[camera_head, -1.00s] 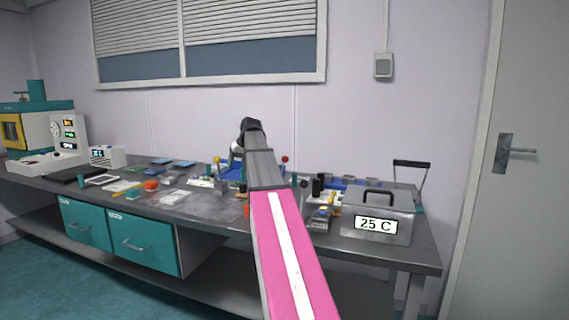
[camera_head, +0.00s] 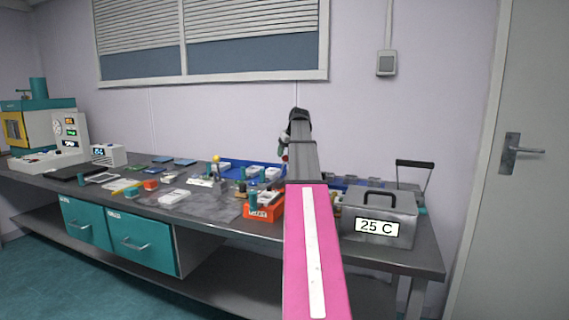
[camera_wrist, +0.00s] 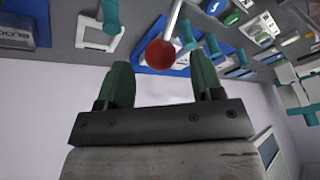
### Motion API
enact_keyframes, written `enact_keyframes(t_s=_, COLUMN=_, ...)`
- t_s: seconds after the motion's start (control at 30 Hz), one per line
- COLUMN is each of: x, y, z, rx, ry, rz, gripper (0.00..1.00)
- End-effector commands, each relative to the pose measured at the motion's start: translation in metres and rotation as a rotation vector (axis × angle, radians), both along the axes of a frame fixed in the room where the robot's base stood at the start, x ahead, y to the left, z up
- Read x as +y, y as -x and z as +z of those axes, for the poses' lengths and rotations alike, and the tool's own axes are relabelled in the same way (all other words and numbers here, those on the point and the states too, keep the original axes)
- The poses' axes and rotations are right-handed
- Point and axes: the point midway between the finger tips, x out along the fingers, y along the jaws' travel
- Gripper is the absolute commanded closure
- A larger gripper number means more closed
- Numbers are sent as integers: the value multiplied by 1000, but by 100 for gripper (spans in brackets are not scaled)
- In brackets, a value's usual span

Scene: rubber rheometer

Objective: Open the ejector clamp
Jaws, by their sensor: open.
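A red ball knob (camera_wrist: 160,54) on a pale metal lever rod (camera_wrist: 174,20) shows in the wrist view; I take it to be the ejector clamp's handle. My gripper (camera_wrist: 160,66) is open, with one green finger on each side of the knob in the picture. I cannot tell whether the knob is between the fingertips or beyond them; no grip on it shows. In the head view a small red spot, likely the knob (camera_head: 285,157), shows at the left of my arm's end. The clamp's base is hidden behind my arm there.
A grey box reading 25 C (camera_head: 378,218) stands close at the right of my arm. An orange bin (camera_head: 263,210) is at its left, with a blue tray (camera_head: 238,168) behind. A yellow-knobbed lever (camera_head: 215,160) stands farther left. The wall is behind the bench.

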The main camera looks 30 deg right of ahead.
Motion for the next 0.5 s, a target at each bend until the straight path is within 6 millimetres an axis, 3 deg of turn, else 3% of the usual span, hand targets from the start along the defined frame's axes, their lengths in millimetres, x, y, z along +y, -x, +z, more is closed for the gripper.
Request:
enact_keyframes(t_s=0.2, x=3, y=-13, z=-32, rx=2, ry=-1, rz=0, gripper=39)
enact_keyframes(t_s=0.5, x=5, y=-20, z=-46, rx=0, ry=0, rz=0, gripper=39)
